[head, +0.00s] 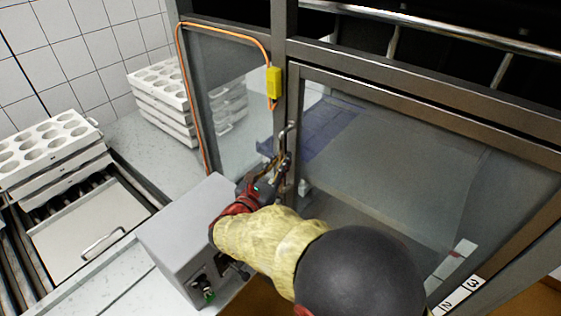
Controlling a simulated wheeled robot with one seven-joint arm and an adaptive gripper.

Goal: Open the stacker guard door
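The stacker guard door (400,170) is a clear panel in a dark metal frame at the right, and it looks closed against the post. Its upright metal handle (291,140) is on the door's left edge. My gripper (280,168) is at the lower part of the handle, at the end of my yellow-sleeved arm. The fingers overlap the handle in this view. I cannot tell whether they are closed around it or only beside it.
A yellow switch box (274,82) with an orange cable is on the post above the handle. A grey control box (187,235) stands close left of my arm. White mould stacks (55,150) stand on rollers at the left.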

